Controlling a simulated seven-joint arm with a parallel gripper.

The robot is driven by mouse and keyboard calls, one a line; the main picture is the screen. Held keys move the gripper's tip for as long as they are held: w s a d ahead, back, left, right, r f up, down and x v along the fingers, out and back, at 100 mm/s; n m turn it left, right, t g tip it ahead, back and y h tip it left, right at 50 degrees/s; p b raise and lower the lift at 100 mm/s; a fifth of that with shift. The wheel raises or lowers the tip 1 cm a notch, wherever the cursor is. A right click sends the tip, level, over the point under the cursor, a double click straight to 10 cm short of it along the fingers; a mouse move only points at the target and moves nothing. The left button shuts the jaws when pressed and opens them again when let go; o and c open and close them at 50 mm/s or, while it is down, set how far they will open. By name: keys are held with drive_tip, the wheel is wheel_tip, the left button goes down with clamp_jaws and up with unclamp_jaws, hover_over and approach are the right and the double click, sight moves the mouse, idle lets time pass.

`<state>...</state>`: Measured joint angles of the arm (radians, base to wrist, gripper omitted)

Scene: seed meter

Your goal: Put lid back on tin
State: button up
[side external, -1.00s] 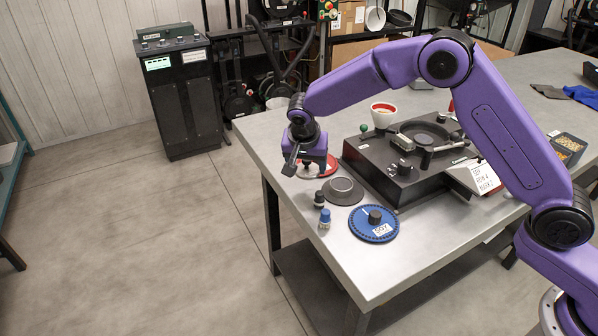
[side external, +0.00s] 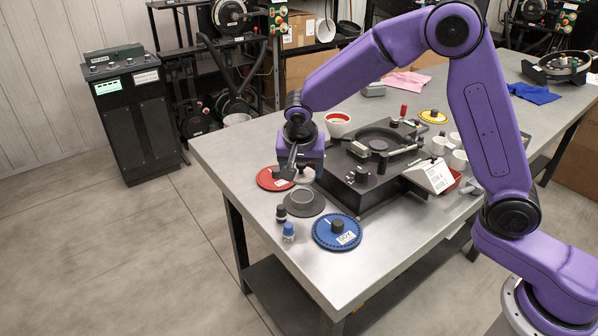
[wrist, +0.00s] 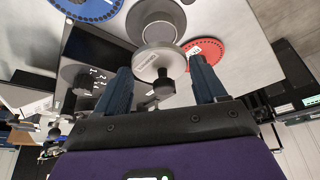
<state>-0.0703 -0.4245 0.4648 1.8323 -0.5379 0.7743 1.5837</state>
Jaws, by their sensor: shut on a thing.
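The lid (wrist: 147,66) is a round, pale metal disc with a black knob. In the wrist view it shows between the two fingers of my gripper (wrist: 162,67), which is shut on it, though the exact contact is unclear. In the side view the lid (side external: 305,176) is partly hidden by my gripper (side external: 294,172). The tin (side external: 305,203) is a grey, round vessel with a wide dark flange, standing on the bench nearer the camera than my gripper. In the wrist view the tin (wrist: 163,28) appears just beyond the lid, which covers part of it.
A red dial plate (side external: 270,179) lies left of my gripper. A black machine (side external: 365,180) stands to the right. Bare bench lies in front of the blue plate.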

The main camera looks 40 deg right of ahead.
sight(302, 165)
drive_tip(key=shift+w+d+f, duration=0.4)
drive_tip(key=shift+w+d, duration=0.1)
drive_tip(key=shift+w, duration=0.15)
drive_tip(key=shift+w+d+f, duration=0.4)
drive_tip(key=shift+w+d, duration=0.05)
drive_tip(key=shift+w, duration=0.15)
drive_tip(key=shift+f, duration=3.05)
drive_tip(key=shift+f, duration=0.15)
drive_tip(key=o, duration=1.1)
drive_tip(key=shift+r, duration=3.5)
